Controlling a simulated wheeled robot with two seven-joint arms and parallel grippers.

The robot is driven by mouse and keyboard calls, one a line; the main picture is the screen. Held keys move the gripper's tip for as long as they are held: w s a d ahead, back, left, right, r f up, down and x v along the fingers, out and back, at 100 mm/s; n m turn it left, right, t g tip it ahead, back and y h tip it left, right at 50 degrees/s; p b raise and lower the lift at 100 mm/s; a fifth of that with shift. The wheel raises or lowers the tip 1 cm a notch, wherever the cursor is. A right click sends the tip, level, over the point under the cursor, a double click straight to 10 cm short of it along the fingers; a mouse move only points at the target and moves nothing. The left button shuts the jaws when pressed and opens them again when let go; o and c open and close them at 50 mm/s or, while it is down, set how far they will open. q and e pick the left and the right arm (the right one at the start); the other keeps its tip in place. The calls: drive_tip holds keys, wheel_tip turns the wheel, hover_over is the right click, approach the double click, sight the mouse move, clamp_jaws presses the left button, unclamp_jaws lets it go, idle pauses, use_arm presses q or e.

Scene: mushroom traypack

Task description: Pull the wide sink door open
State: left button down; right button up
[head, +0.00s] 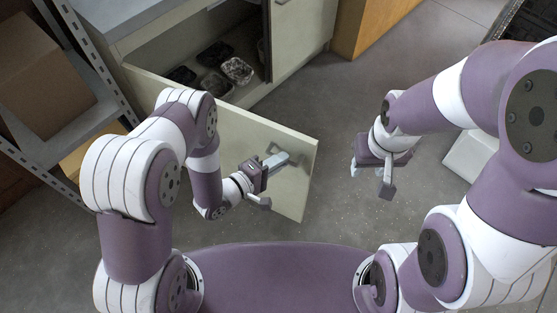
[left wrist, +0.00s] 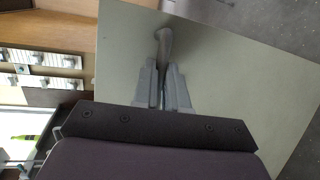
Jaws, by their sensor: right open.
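The wide sink door (head: 296,190) is a pale flat panel, swung out from the cabinet (head: 130,72) so that the inside shows. It also fills much of the left wrist view (left wrist: 240,85). Its grey bar handle (head: 284,159) is near the door's free edge. My left gripper (head: 268,165) is at the handle. In the left wrist view its two fingers (left wrist: 163,88) are close together with the handle (left wrist: 165,45) between them, so it looks shut on the handle. My right gripper (head: 372,172) is open and empty, to the right of the door, apart from it.
Several dark trays (head: 238,70) lie inside the open cabinet. A closed cabinet door (head: 302,30) is beside the opening. A wooden cabinet (head: 365,25) stands to its right. A metal shelf (head: 85,65) with a cardboard box (head: 40,75) is at the left. Floor (head: 330,110) is clear right of the door.

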use_arm(q)
drive_tip(key=c, duration=1.2)
unclamp_jaws()
drive_tip(key=shift+w, duration=0.1)
drive_tip(key=shift+o, duration=0.2)
drive_tip(key=shift+a, duration=0.1)
drive_tip(key=p+v, duration=0.1)
drive_tip(key=v, duration=1.1)
drive_tip(key=shift+s+a, duration=0.2)
drive_tip(key=shift+s, duration=0.05)
drive_tip(key=shift+r, duration=0.1)
